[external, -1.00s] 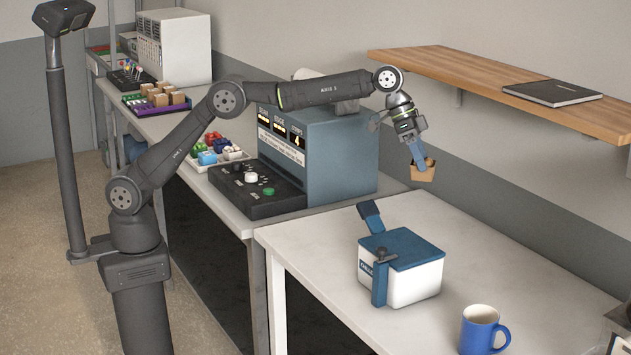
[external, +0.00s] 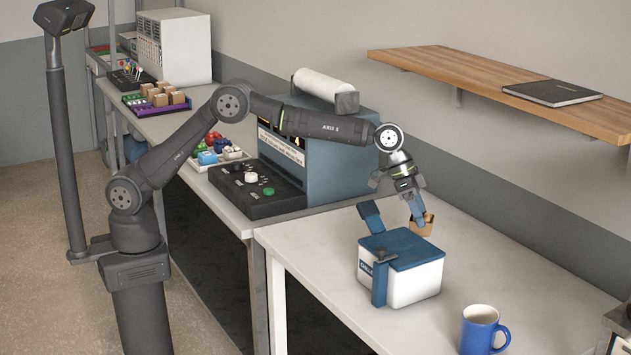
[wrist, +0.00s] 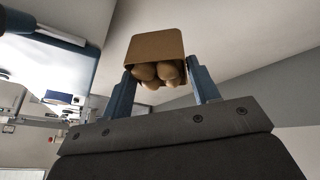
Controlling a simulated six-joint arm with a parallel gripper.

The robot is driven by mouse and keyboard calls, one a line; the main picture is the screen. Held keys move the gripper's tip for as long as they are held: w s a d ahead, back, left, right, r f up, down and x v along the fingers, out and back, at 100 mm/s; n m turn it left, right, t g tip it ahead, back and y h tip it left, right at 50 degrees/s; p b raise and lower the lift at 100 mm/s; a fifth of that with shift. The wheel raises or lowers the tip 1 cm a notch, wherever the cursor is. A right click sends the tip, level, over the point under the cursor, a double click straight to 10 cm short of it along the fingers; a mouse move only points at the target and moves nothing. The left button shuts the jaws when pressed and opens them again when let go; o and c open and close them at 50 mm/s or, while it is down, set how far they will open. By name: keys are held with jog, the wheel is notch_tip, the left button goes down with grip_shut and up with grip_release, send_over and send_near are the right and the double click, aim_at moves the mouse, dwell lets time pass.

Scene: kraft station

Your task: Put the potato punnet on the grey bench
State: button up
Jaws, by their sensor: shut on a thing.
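The potato punnet (external: 423,226) is a small brown card box, held low near the bench behind the blue-lidded box. In the wrist view the punnet (wrist: 157,47) shows its open side with several potatoes inside. My gripper (external: 418,216) is shut on the punnet, and in the wrist view its blue fingers (wrist: 163,85) stand on either side of it. The grey bench (external: 320,240) is the light-topped surface below. I cannot tell whether the punnet touches it.
A white box with a blue lid (external: 403,250) and blue handles stands on the bench just in front of my gripper. A blue mug (external: 480,330) stands at the front right. A wooden shelf (external: 480,80) with a dark book (external: 552,93) overhangs the back wall. The bench's left front is clear.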

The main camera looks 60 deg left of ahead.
notch_tip(320, 180, down, 7)
jog(key=shift+f, duration=0.15)
jog(key=shift+f, duration=0.1)
jog(key=o, duration=1.1)
jog(key=v, duration=1.1)
jog(key=shift+o, duration=0.9)
jog(key=shift+s+a+r, duration=0.15)
jog(key=shift+a+r, duration=0.15)
jog(key=shift+r, duration=0.2)
